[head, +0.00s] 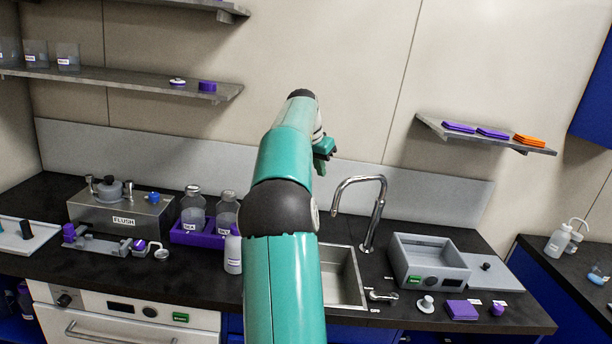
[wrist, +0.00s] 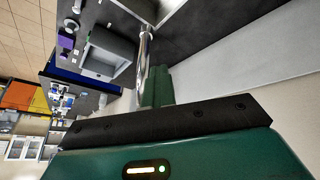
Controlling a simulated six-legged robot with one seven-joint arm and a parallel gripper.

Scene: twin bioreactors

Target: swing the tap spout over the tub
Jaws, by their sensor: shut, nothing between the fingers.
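The chrome tap (head: 378,205) rises behind the sink, and its hooked spout (head: 337,200) points left over the basin. In the wrist view the spout (wrist: 143,52) runs up from just beyond my fingertips. The grey tub (head: 430,262) stands on the counter to the right of the tap. It also shows in the wrist view (wrist: 106,52). My gripper (head: 326,149) is up near the wall, just above and left of the spout's bend, partly hidden by my arm. In the wrist view its green fingers (wrist: 155,87) are closed together and empty. I cannot tell whether they touch the spout.
The sink (head: 345,280) is partly covered by my arm. A lever (head: 382,296) lies at the counter front. A flat grey block (head: 490,272) is right of the tub. Purple bottle rack (head: 195,236) stands left. A shelf (head: 485,139) juts from the wall at right.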

